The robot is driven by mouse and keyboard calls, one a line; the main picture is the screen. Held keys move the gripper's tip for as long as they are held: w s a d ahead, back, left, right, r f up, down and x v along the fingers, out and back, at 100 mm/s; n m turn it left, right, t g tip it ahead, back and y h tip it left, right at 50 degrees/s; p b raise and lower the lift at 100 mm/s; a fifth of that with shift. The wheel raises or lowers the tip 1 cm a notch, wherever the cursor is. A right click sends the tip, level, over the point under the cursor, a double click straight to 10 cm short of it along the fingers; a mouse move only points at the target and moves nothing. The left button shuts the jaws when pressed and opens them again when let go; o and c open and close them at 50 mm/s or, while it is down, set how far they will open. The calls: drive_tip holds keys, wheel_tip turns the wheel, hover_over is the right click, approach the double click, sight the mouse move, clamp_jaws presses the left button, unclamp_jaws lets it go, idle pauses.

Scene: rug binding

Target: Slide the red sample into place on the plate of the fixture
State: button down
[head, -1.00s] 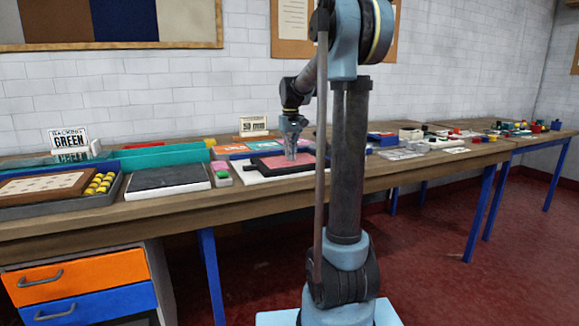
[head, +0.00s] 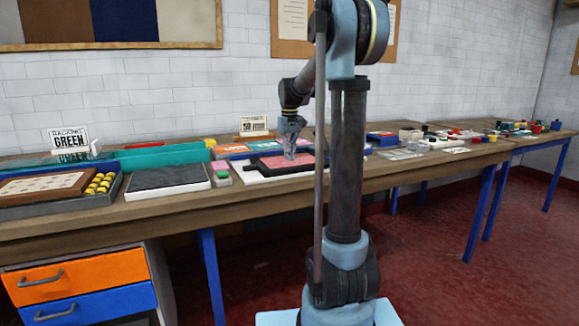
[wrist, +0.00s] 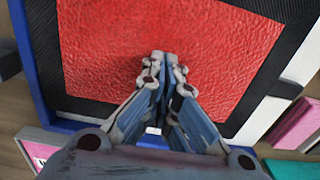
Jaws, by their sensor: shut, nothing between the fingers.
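The red sample (wrist: 170,50) lies on the black plate (wrist: 262,90) of the fixture (wrist: 262,118), which has a white and blue border in the wrist view. In the head view the red sample (head: 270,162) lies on the white-based fixture (head: 250,178). My gripper (wrist: 158,58) is shut and empty, its tips over the sample; I cannot tell whether they touch. It also shows in the head view (head: 290,157).
A pink block (wrist: 297,124) lies beside the fixture. In the head view a small green piece (head: 221,175) and a dark slab (head: 168,178) are to its left. A grey tray (head: 50,207) with yellow pieces stands farther left. Bare bench (head: 240,198) runs along the front.

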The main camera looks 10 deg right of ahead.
drive_tip(key=shift+w+a, duration=0.25)
drive_tip(key=shift+w, duration=0.6)
drive_tip(key=shift+w+a, duration=0.25)
drive_tip(key=shift+w, duration=0.6)
drive_tip(key=shift+w+a, duration=0.25)
drive_tip(key=shift+w, duration=0.55)
drive_tip(key=shift+w, duration=0.15)
drive_tip(key=shift+w+a, duration=0.1)
drive_tip(key=shift+w, duration=0.05)
drive_tip(key=shift+w+a, duration=0.15)
drive_tip(key=shift+w, duration=0.45)
drive_tip(key=shift+w+d+f, duration=0.1)
drive_tip(key=shift+d, duration=0.85)
idle(0.3)
